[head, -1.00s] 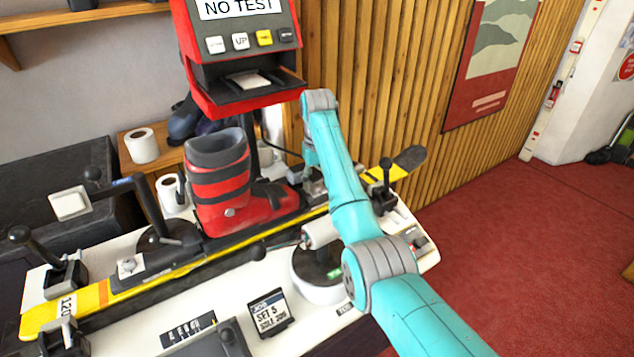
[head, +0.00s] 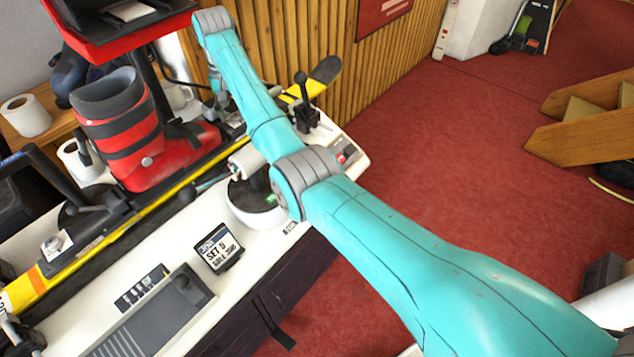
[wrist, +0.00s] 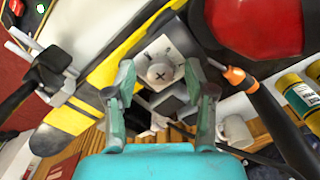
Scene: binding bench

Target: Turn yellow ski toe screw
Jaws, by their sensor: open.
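The yellow ski (head: 160,212) lies clamped along the bench; it also shows in the wrist view (wrist: 120,62), with black stripes. The toe screw (wrist: 160,73) is a round grey knob on a pale plate marked with a plus, in the wrist view beside the red boot (head: 125,130). My gripper (wrist: 159,70) is open. Its two fingers appear on either side of the knob in the picture, with gaps to both; whether they reach down to its height I cannot tell.
A small display card (head: 218,247) stands at the bench front, near a white round bowl-like base (head: 252,205). A black lever clamp (head: 304,105) stands by the ski's far end. In the wrist view an orange-collared black rod (wrist: 240,80) and yellow cans (wrist: 303,95) are close to the right.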

